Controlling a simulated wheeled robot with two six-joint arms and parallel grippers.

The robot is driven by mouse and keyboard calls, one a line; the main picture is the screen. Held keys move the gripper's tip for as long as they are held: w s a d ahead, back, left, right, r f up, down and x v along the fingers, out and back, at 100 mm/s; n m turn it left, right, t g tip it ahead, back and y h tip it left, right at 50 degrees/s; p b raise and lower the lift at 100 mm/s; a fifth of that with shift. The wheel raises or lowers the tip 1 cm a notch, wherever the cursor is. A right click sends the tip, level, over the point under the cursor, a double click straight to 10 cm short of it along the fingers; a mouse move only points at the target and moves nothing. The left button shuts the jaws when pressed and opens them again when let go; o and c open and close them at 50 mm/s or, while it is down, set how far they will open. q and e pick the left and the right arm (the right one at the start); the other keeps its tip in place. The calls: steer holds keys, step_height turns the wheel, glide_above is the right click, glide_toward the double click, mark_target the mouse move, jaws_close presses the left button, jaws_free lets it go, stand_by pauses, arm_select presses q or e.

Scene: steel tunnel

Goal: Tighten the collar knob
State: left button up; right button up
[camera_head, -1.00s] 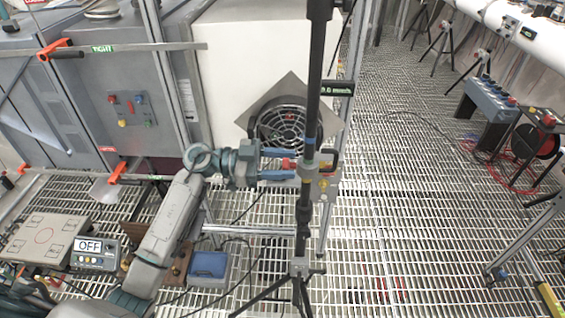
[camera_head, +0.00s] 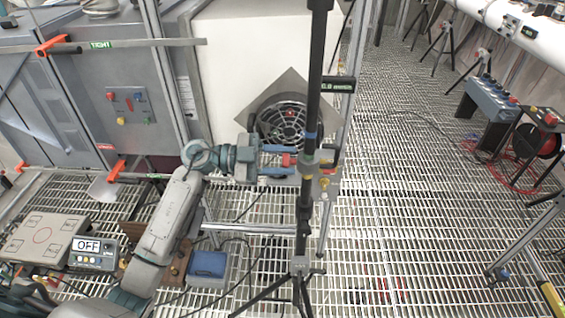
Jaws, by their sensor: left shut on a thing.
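A black upright pole (camera_head: 312,80) on a tripod stands in the middle of the head view. A collar (camera_head: 307,160) sits around it, with a red knob (camera_head: 287,159) on its left side. My left gripper (camera_head: 289,160) reaches in from the left with two blue fingers, one above and one below the red knob, and is shut on it. The fingers hide part of the knob, so its turn cannot be read. My right gripper is not in view.
A round fan grille (camera_head: 284,124) on a grey plate is behind the pole. A small display (camera_head: 338,85) is beside the pole. A box reading OFF (camera_head: 93,254) and a blue box (camera_head: 207,266) are on the grating.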

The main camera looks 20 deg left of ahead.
arm_select(q)
steer(key=m+b, duration=0.2)
steer(key=m, duration=0.2)
steer(key=shift+f+b, duration=0.2)
steer(key=shift+b, duration=0.2)
steer(key=shift+r+m+b, duration=0.1)
steer(key=shift+m+b, duration=0.75)
steer(key=shift+m, duration=0.45)
steer(key=shift+s, duration=0.1)
steer(key=o, duration=1)
steer(key=b+v, duration=0.4)
steer(key=v, duration=0.6)
steer(key=shift+a, duration=0.35)
